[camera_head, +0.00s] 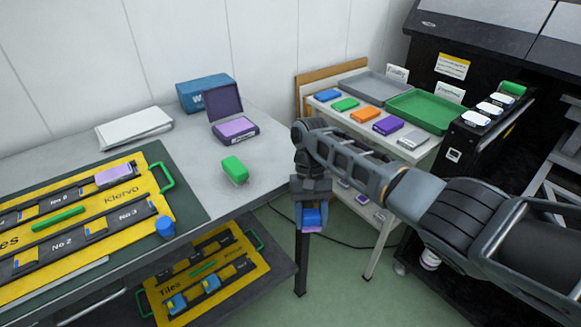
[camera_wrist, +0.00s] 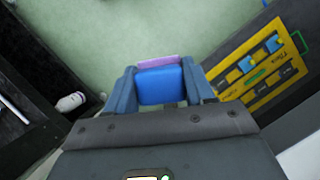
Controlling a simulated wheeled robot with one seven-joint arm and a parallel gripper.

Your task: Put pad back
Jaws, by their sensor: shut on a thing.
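My gripper (camera_head: 312,226) hangs in front of the table's right edge, above the floor, pointing down. It is shut on a blue block with a purple face (camera_wrist: 160,85), which I take to be the pad. In the wrist view the block sits between both fingers, with its purple edge on the far side. An open purple case (camera_head: 236,129) stands on the table with its lid raised. A row of coloured pads lies on the white shelf: blue (camera_head: 328,95), green (camera_head: 345,104), orange (camera_head: 366,114), purple (camera_head: 388,125) and grey (camera_head: 412,139).
A grey tray (camera_head: 374,84) and green tray (camera_head: 424,109) lie behind the pads. A second yellow board (camera_head: 225,285) is below. A black machine stands at right.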

